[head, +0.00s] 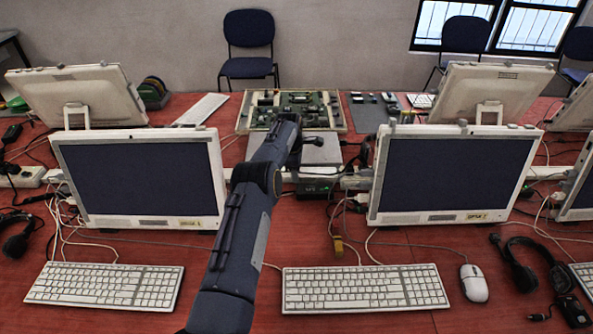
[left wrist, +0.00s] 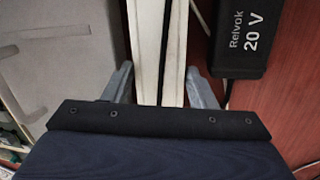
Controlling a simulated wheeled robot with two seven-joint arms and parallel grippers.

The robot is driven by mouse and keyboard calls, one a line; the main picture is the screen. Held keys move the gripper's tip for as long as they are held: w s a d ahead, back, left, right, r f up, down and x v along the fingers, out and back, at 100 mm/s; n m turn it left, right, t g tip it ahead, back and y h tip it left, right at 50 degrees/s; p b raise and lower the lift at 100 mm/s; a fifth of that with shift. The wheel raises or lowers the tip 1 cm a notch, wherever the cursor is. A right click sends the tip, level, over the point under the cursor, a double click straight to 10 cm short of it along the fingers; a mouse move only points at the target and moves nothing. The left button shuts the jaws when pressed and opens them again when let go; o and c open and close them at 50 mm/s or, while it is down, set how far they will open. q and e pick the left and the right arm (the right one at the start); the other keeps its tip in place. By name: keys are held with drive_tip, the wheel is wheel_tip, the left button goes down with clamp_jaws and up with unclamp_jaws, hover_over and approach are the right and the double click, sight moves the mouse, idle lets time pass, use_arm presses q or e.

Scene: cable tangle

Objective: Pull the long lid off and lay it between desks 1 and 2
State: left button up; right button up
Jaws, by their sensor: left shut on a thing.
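My left gripper (left wrist: 160,70) has one finger on each side of a long white strip, the long lid (left wrist: 146,40), which runs up the left wrist view with a dark slot along it. The fingers are shut on it; whether it is free of the channel beneath cannot be told. In the head view my left gripper (head: 294,155) points down between the monitor of desk 1 (head: 140,180) and the monitor of desk 2 (head: 455,175), its fingertips hidden. White trunking (head: 352,182) shows there behind the monitors. My right gripper is not in view.
A black power brick (left wrist: 243,38) marked Relvok 20 V lies right of the strip. A grey flat box (left wrist: 65,50) lies left. Keyboards (head: 105,285) (head: 365,288), loose cables and a headset (head: 530,262) crowd the front. A circuit board tray (head: 325,105) stands behind.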

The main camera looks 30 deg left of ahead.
use_arm(q)
drive_tip(key=shift+r+p, duration=0.95)
drive_tip(key=shift+r, duration=1.2)
